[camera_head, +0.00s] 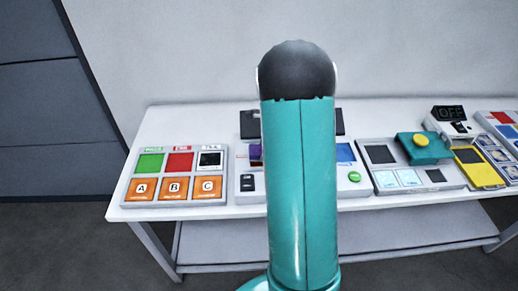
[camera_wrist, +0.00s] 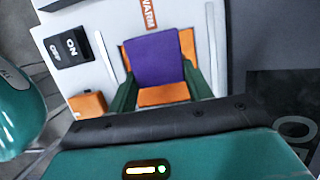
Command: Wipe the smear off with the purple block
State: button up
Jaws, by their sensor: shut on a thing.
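In the wrist view, the purple block (camera_wrist: 156,57) sits between the two dark green fingers of my gripper (camera_wrist: 158,76), which is shut on it. Orange surface shows around the block's edges and just below it. I cannot tell whether the block touches the panel. In the head view, only a sliver of the purple block (camera_head: 255,152) shows left of my teal arm, which hides my gripper. I cannot make out the smear in either view.
A black ON/OFF switch (camera_wrist: 68,47) and a small orange square (camera_wrist: 87,105) lie left of the block. In the head view, a panel with A, B, C buttons (camera_head: 174,188) stands left. A teal part with a yellow knob (camera_head: 421,140) is right. The white table's (camera_head: 135,212) front strip is clear.

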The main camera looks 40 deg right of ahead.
jog(key=shift+s+d+f, duration=0.1)
jog(key=shift+s+d, duration=0.6)
jog(key=shift+d, duration=0.35)
jog(key=shift+s+d+f, duration=0.1)
jog(key=shift+s+d, duration=0.6)
jog(key=shift+d, duration=0.35)
jog(key=shift+s, duration=0.1)
jog(key=shift+v, duration=1.1)
jog(key=shift+w+a+r, duration=0.25)
jog(key=shift+w+r, duration=0.1)
jog(key=shift+r, duration=1.65)
jog(key=shift+r, duration=1.5)
jog(key=shift+a, duration=0.1)
